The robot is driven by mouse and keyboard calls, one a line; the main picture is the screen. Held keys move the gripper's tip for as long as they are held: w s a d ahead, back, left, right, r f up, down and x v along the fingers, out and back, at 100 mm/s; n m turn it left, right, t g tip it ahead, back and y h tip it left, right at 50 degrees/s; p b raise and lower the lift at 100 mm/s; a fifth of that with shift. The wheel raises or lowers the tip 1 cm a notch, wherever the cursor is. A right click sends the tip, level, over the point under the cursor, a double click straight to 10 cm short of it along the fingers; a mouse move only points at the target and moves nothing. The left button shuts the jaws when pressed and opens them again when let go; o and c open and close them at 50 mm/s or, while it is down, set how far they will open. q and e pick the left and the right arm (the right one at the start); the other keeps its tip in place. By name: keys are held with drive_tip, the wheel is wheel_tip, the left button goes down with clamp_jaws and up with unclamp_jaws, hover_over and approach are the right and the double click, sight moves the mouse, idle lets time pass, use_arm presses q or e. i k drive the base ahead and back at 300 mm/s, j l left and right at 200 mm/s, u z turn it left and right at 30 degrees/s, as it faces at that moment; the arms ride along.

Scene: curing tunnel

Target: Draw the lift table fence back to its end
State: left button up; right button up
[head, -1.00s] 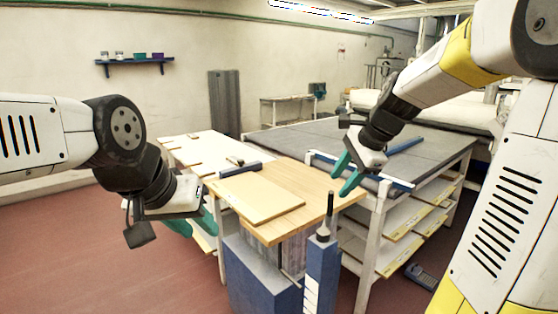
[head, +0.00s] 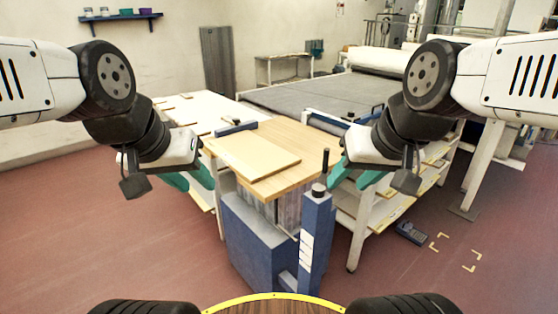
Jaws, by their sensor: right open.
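The lift table has a wooden top (head: 290,157) on a blue base (head: 255,235); a flat board (head: 252,156) lies on the top. A short blue bar (head: 236,128), which looks like the fence, stands at the top's back left edge. My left gripper (head: 190,179) is left of the wooden top, apart from the bar, its teal fingers spread and empty. My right gripper (head: 352,174) is open and empty at the top's right side. Another blue bar (head: 325,122) lies along the grey table's near edge, partly hidden by my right arm.
A blue post (head: 315,235) with a dark upright handle stands in front of the lift table. A white table (head: 205,108) with boards is behind left, a grey table (head: 310,97) behind right. Shelves (head: 375,207) hold boards at right. The red floor is clear at left.

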sight(252, 124)
drive_tip(key=i+j+z, duration=0.25)
drive_tip(key=i+j, duration=0.15)
drive_tip(key=i+j+z, duration=0.2)
drive_tip(key=j, duration=0.3)
drive_tip(key=i, duration=0.1)
